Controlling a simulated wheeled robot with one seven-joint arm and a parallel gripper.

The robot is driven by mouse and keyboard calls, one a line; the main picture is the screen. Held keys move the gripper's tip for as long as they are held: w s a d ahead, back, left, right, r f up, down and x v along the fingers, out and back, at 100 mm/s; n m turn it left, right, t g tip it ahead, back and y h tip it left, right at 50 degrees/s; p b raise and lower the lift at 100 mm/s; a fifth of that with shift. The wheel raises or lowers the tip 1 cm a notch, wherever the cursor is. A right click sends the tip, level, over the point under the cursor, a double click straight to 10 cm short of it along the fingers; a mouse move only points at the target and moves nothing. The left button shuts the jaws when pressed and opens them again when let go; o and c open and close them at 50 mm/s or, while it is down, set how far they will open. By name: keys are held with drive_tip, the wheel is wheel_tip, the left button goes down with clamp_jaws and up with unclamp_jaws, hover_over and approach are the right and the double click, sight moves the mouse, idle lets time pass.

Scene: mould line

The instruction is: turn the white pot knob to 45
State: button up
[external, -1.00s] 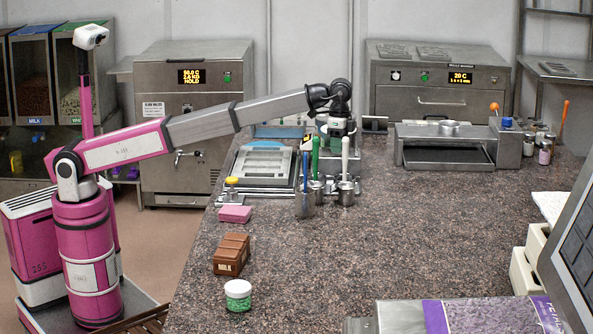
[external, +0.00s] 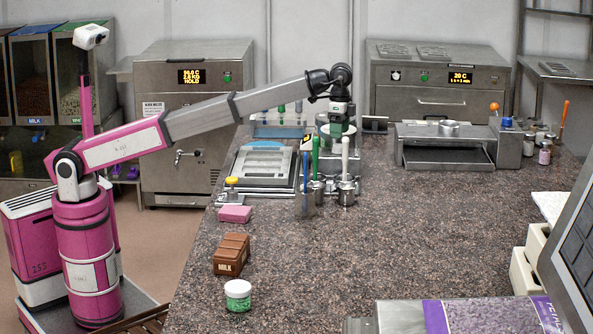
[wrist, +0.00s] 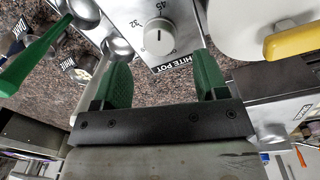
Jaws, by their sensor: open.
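The white pot knob (wrist: 159,37) is a round pale dial on a steel panel (wrist: 185,22) labelled WHITE POT in the wrist view. The numbers 45 and 32 are printed on its far side; I cannot tell for sure which mark the knob points to. My gripper (wrist: 160,80) is open, with its two green fingers spread to the left and right of the knob's line and the knob seen beyond them, apart from both. In the external view my gripper (external: 336,131) hangs over the pots at the back of the counter; the knob cannot be made out there.
Ladles with blue, green and white handles (external: 345,155) stand in metal cups just in front of my gripper. A framed steel tray (external: 264,162) lies to the left, and a steel press (external: 445,140) stands to the right. The front middle of the granite counter (external: 400,235) is clear.

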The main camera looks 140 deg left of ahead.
sight(340, 145)
wheel_tip(340, 145, up, 6)
drive_tip(key=shift+a+f, duration=0.1)
drive_tip(key=shift+a, duration=0.05)
idle(0.6)
